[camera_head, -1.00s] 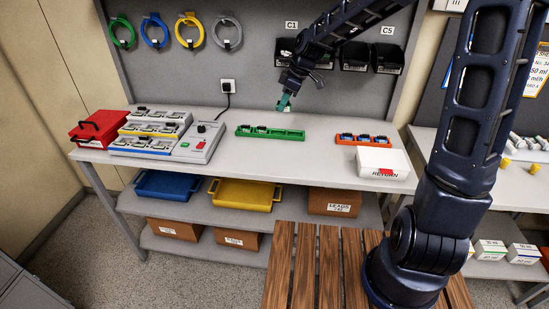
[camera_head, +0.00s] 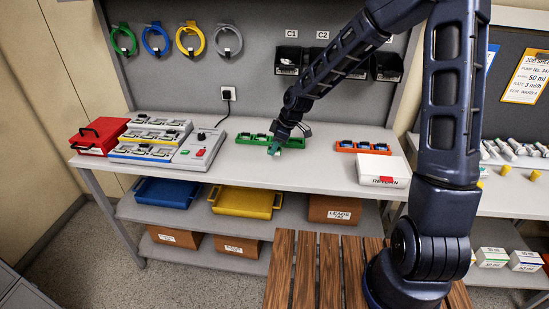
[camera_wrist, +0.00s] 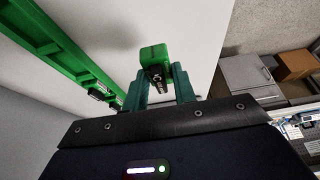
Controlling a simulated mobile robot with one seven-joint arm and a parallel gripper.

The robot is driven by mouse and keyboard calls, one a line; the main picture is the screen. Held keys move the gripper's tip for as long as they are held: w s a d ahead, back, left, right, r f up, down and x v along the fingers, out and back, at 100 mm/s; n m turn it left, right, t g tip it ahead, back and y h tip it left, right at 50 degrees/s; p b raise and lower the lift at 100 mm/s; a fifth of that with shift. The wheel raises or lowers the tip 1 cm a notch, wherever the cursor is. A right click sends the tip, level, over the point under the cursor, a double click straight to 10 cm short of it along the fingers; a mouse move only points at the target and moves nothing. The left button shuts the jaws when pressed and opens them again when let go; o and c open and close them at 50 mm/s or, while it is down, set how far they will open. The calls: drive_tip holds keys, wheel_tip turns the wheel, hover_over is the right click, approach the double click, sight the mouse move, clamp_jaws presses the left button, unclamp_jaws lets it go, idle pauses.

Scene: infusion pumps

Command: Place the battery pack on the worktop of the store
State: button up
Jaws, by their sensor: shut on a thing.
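My gripper (camera_head: 275,148) is low over the light grey worktop (camera_head: 310,175), at the front of the green rack. In the wrist view its teal fingers (camera_wrist: 158,88) are shut on a small green battery pack (camera_wrist: 153,53) with a dark end. The pack shows against the bare pale worktop, to the right of the green rack (camera_wrist: 58,48). In the head view the pack is too small and covered to make out clearly. I cannot tell whether it touches the worktop.
The green rack (camera_head: 246,139) lies just behind my gripper. An orange rack (camera_head: 362,148) and a white RETURN box (camera_head: 384,169) stand to the right. Grey chargers (camera_head: 152,136) and a red case (camera_head: 98,135) stand to the left. The worktop's front middle is clear.

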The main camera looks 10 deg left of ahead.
sight(274, 164)
drive_tip(key=shift+f, duration=2.6)
drive_tip(key=shift+f, duration=0.1)
drive_tip(key=o, duration=1)
drive_tip(key=shift+o, duration=0.2)
drive_tip(key=v, duration=1.2)
drive_tip(key=shift+d, duration=0.15)
